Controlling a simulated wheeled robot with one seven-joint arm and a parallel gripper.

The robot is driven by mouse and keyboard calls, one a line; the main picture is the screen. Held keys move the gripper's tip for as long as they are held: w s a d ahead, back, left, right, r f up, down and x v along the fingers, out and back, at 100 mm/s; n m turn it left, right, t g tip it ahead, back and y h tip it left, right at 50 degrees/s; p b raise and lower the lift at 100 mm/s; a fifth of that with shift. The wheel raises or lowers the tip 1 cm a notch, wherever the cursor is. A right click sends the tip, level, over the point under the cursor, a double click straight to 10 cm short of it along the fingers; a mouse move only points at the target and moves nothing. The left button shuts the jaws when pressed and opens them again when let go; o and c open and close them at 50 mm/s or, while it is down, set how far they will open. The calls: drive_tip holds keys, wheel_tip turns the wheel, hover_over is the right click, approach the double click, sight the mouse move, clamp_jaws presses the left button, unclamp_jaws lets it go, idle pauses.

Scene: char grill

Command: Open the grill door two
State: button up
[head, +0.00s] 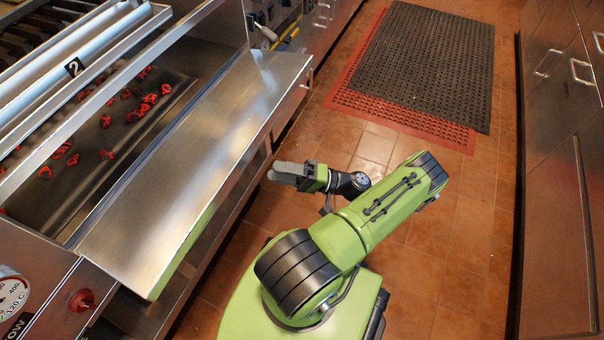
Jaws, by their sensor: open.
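The label "2" (75,67) sits on a metal frame part of the grill at upper left, next to a long pale bar (62,58). Below it, red glowing pieces lie on the dark grill bed (120,115). I cannot tell whether a glass pane covers this bed. A wide steel shelf (200,150) runs along the grill's front. My gripper (272,172) is open and empty. It is to the right of the shelf's outer edge, over the aisle, with its fingers pointing left towards the grill. It is apart from the grill frame.
A dial gauge (10,294) and a red knob (82,300) are at lower left. Steel cabinets with handles (583,72) line the right side. Dark and red mats (425,60) lie on the tiled floor (400,270). The aisle is otherwise clear.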

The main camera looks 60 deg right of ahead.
drive_tip(key=v, duration=0.6)
drive_tip(key=shift+b, duration=0.45)
